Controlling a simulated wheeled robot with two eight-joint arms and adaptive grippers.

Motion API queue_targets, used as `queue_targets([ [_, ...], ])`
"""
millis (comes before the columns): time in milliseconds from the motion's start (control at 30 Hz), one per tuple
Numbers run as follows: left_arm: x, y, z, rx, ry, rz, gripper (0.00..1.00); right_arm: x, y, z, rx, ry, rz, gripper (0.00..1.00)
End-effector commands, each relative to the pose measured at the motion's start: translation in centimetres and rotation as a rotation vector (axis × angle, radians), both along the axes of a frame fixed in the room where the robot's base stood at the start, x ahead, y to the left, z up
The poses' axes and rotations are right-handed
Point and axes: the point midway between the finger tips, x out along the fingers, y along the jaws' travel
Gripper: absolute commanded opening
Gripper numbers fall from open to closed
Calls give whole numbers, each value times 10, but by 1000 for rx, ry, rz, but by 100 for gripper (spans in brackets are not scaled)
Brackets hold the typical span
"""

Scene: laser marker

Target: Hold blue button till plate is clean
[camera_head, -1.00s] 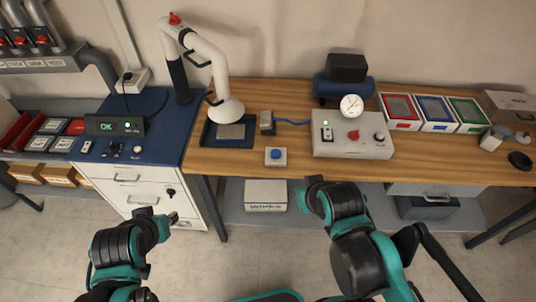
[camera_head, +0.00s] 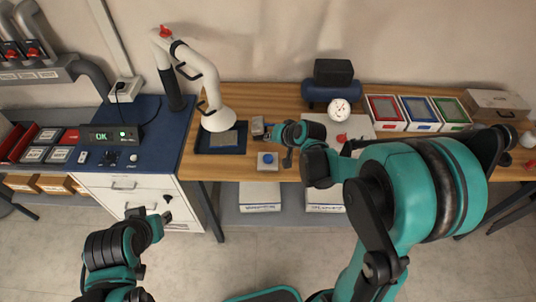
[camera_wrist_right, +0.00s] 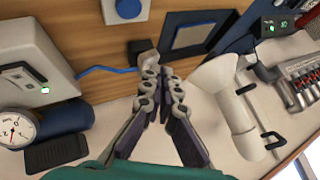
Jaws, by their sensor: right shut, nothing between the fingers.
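The blue button (camera_head: 267,157) sits on a small pale box near the bench's front edge. It also shows at the top of the right wrist view (camera_wrist_right: 128,8). The grey plate (camera_head: 227,138) lies on a dark blue tray (camera_head: 203,146) under the white extraction hood; the wrist view shows the plate too (camera_wrist_right: 192,35). I cannot tell how clean it is.
The hood (camera_head: 218,120) rises left. Red, blue and green trays (camera_head: 418,111) stand right.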

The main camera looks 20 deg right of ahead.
Motion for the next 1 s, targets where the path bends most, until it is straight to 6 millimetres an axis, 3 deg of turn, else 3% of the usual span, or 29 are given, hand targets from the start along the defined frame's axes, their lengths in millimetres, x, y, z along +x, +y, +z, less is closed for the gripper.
queue_targets([
  [200, 0, 0, 4, 0, 0, 0, 30, 16, -3, -11, 41, -7, -20, 0],
  [633, 0, 0, 1, 0, 0, 0, 30, 16, -3, -14, 39, -7, -20, 0],
  [1000, 0, 0, -29, 0, 0, 0, 30, 15, -2, -53, 39, -7, -19, 0],
])
